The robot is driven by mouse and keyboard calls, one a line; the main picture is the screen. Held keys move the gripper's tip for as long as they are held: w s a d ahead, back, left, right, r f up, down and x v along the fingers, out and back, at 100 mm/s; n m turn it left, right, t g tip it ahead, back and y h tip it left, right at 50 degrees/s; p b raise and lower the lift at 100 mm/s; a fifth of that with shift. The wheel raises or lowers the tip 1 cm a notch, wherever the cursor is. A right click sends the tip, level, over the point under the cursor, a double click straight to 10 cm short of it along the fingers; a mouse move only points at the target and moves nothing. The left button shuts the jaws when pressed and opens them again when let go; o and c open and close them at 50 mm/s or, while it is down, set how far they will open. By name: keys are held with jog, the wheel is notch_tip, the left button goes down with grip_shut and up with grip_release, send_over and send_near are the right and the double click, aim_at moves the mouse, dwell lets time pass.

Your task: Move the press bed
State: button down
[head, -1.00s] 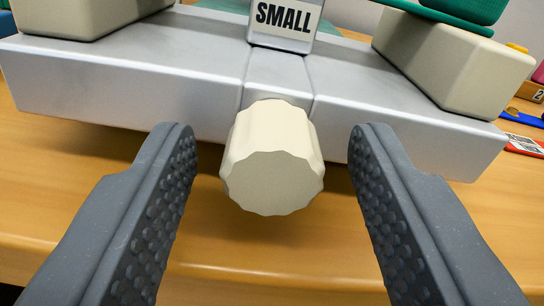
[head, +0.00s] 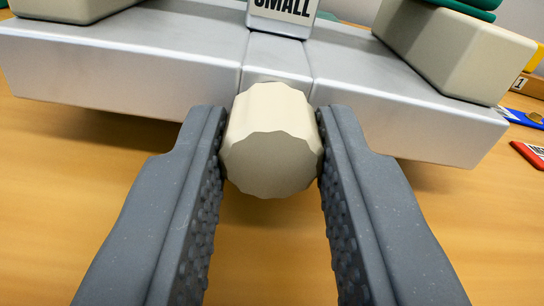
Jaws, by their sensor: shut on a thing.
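The press bed (head: 395,95) is a wide silver-grey slab across the upper part of the head view, above a wooden table. A cream fluted knob (head: 268,145) sticks out of the middle of its front face. My gripper (head: 270,150) is shut on the knob, one dark grey textured finger against each side. A sign reading "SMALL" (head: 284,8) stands on the bed behind the knob, cut off by the top edge. Cream blocks stand on the bed at the left (head: 75,8) and right (head: 450,50).
Green items (head: 468,8) lie on top of the right block. The wooden table (head: 60,200) in front of the bed is clear.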

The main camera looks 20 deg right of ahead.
jog(key=c, duration=1.2)
grip_release()
jog(key=shift+o, duration=0.2)
jog(key=v, duration=1.4)
jog(key=shift+w, duration=0.15)
